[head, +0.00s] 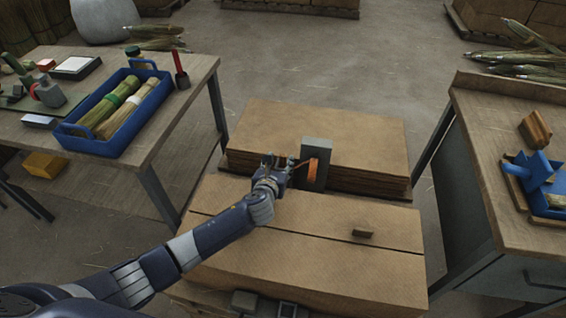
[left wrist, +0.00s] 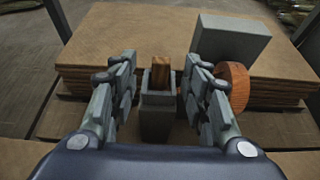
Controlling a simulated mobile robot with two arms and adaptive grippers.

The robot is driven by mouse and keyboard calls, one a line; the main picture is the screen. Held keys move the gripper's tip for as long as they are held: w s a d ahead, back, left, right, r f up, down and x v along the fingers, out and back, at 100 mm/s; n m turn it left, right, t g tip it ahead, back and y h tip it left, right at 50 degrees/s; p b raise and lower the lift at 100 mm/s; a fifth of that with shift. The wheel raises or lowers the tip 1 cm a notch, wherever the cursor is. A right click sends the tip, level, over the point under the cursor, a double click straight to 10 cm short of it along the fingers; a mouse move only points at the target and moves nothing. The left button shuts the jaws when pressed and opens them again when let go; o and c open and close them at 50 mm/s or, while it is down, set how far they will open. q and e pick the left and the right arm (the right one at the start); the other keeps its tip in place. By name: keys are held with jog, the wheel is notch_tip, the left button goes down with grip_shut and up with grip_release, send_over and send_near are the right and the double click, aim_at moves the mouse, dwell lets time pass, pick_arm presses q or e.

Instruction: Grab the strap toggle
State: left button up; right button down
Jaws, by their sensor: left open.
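A small brown wooden piece that looks like the strap toggle (left wrist: 161,72) stands upright in a grey holder (left wrist: 157,118) in the left wrist view. My left gripper (head: 278,165) is open, its fingers on either side of the toggle with a visible gap on each side. In the head view the gripper covers the toggle. A grey block (head: 316,155) with an orange-brown round part (head: 296,165) stands just right of the gripper; the round part also shows in the left wrist view (left wrist: 234,86).
Stacked brown boards (head: 330,125) lie behind the gripper. A small dark brown block (head: 362,233) lies on the nearer board top (head: 310,265). A workbench with a blue tray (head: 155,108) stands left, another bench (head: 490,150) right.

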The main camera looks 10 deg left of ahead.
aim_at(283, 157)
pick_arm(q)
jog(key=x, duration=0.2)
jog(key=shift+w+d+f, duration=0.1)
jog(key=shift+w+f, duration=0.25)
jog(key=shift+w, duration=0.2)
jog(key=shift+w+b, duration=0.15)
jog(key=shift+b, duration=0.15)
jog(key=c, duration=0.9)
pick_arm(e)
jog(key=shift+s+d+f, duration=0.4)
jog(key=shift+s+d, duration=0.25)
jog(key=shift+w+a, duration=0.15)
